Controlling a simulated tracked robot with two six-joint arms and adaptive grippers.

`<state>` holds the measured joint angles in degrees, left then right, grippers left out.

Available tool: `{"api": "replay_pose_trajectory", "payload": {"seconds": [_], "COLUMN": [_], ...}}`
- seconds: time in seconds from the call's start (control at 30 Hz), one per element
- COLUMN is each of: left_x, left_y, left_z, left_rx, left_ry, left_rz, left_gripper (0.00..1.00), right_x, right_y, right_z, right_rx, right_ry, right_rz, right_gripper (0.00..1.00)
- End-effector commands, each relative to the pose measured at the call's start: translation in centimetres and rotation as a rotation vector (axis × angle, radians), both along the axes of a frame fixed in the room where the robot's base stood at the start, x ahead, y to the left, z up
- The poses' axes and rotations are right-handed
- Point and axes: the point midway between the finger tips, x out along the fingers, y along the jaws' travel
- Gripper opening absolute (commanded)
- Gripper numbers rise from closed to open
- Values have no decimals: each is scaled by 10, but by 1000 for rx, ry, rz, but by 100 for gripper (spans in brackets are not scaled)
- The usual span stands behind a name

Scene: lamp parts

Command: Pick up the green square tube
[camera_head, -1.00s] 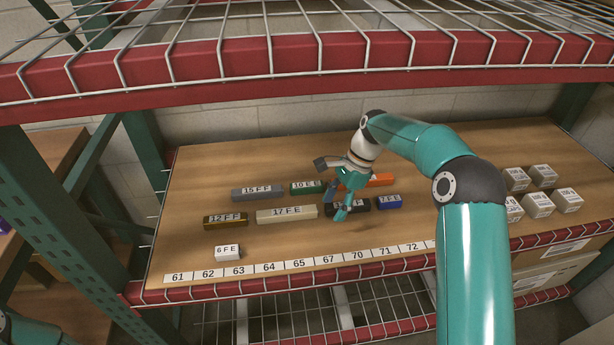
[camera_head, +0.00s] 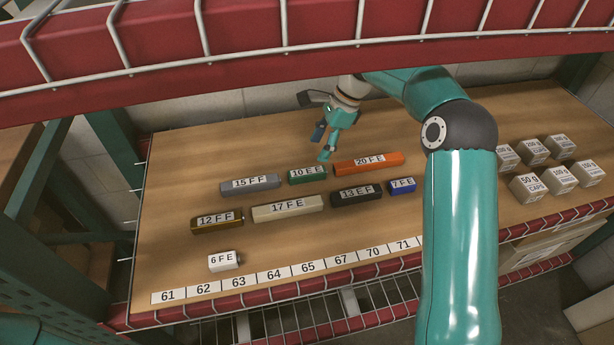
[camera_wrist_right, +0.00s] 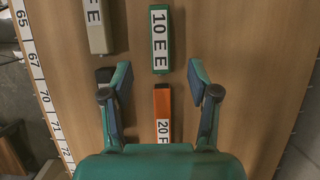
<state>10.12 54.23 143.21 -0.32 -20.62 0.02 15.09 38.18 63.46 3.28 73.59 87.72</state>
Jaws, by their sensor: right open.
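The green square tube (camera_head: 307,175), labelled 10 E E, lies flat on the wooden shelf between the grey tube and the orange tube. It also shows in the right wrist view (camera_wrist_right: 161,40), top centre, ahead of the fingertips. My right gripper (camera_head: 324,146) is open and empty, above the shelf just behind the green tube. In the right wrist view its two fingers (camera_wrist_right: 158,68) are spread wide, with the orange tube (camera_wrist_right: 162,115) showing between them and below. My left gripper does not show.
The grey (camera_head: 250,184), orange (camera_head: 367,164), cream (camera_head: 288,208), black (camera_head: 356,195), blue (camera_head: 402,186) and brown (camera_head: 217,221) tubes lie close by. A white piece (camera_head: 225,261) is in front. White boxes (camera_head: 529,187) stand at right. A red shelf beam (camera_head: 230,48) crosses above.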

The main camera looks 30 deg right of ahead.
Motion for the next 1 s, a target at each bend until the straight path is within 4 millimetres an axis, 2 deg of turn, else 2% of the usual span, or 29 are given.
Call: {"api": "replay_pose_trajectory", "payload": {"seconds": [0.03, 0.1, 0.37, 0.7, 1.0], "left_x": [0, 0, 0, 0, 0], "left_y": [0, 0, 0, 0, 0], "left_z": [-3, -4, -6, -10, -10], "left_rx": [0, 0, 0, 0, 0], "left_ry": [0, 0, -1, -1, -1], "left_rz": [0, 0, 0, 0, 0], "left_gripper": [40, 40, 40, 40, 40], "right_x": [0, 2, 4, 8, 9], "right_y": [4, 8, 14, 28, 30], "right_z": [-11, -20, -36, -76, -82], "right_rx": [1, 0, 0, 0, 0], "right_ry": [3, 1, -1, 0, -2], "right_rz": [1, 0, 0, 0, -1], "right_gripper": [60, 60, 60, 60, 60]}}
